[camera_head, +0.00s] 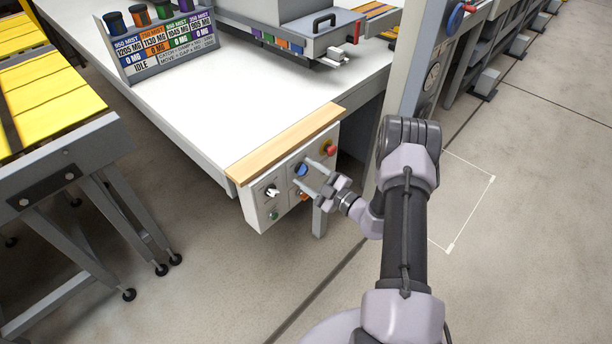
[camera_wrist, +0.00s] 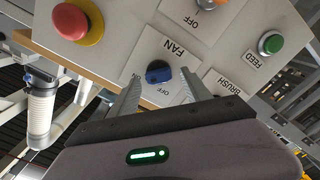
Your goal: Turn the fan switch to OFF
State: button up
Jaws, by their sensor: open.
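The fan switch is a blue knob (camera_wrist: 159,72) on a white plate (camera_wrist: 172,46) marked FAN, with OFF printed beside it. It also shows in the head view as a blue knob (camera_head: 301,169) on the grey control panel (camera_head: 257,209) at the table's front corner. My gripper (camera_wrist: 160,75) is open, with one finger on each side of the knob. In the head view my gripper (camera_head: 303,173) reaches the panel from the right. I cannot tell whether the fingers touch the knob, or which mark it points at.
A red mushroom button (camera_wrist: 77,22) sits left of the knob in the wrist view. A green FEED button (camera_wrist: 271,42) and a BRUSH label (camera_wrist: 228,84) are to the right. A wooden edge strip (camera_head: 285,143) tops the panel. A grey post (camera_head: 408,75) stands near my arm.

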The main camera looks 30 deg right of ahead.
jog(key=shift+w+a, duration=0.1)
jog(key=shift+w, duration=0.2)
jog(key=shift+c, duration=0.5)
grip_shut()
